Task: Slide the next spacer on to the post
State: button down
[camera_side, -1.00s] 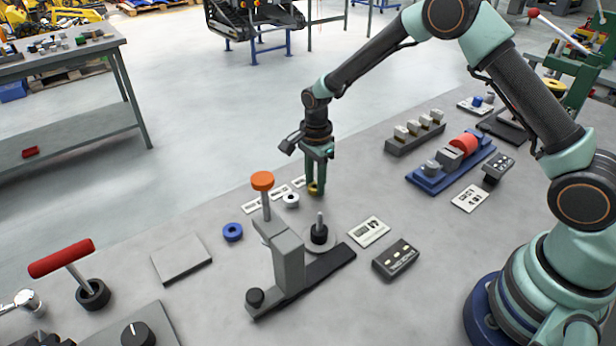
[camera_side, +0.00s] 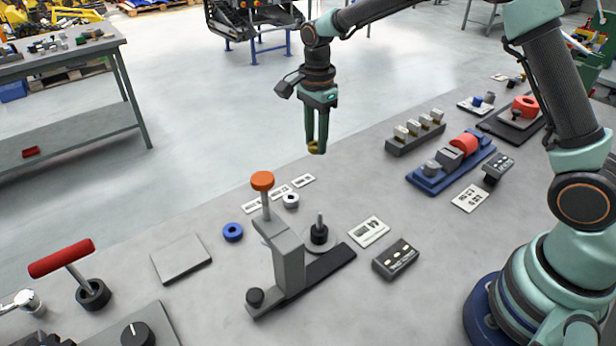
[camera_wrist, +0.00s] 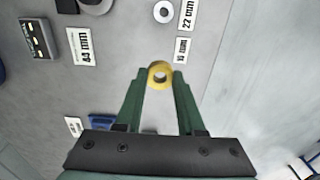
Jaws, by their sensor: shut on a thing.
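My gripper (camera_side: 317,146) is shut on a yellow spacer (camera_side: 316,148) and holds it well above the bench, behind the post. The yellow spacer also shows between the fingertips in the wrist view (camera_wrist: 160,74). A white spacer (camera_side: 291,200) and a blue spacer (camera_side: 233,232) lie on the bench left of the post. The white one also shows in the wrist view (camera_wrist: 163,11).
A clamp column with an orange knob (camera_side: 262,181) rises just left of the post. A black box (camera_side: 396,259) and a printed card (camera_side: 369,232) lie right of it. A blue fixture (camera_side: 451,165) and a block rack (camera_side: 415,132) stand farther right. A flat grey plate (camera_side: 181,260) lies left.

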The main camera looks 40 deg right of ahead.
jog(key=r, duration=0.7)
jog(key=shift+s+a+r, duration=0.25)
jog(key=shift+s+a, duration=0.05)
jog(key=shift+a, duration=0.05)
send_over(320, 214)
jog(key=f, duration=0.5)
jog(key=shift+w+d+f, duration=0.15)
jog(key=shift+w+f, duration=0.1)
jog(key=shift+f, duration=0.15)
jog(key=shift+s+f, duration=0.25)
jog(key=shift+f, duration=1.8)
jog(key=shift+f, duration=1.35)
dwell(0.3)
grip_release()
dwell(0.3)
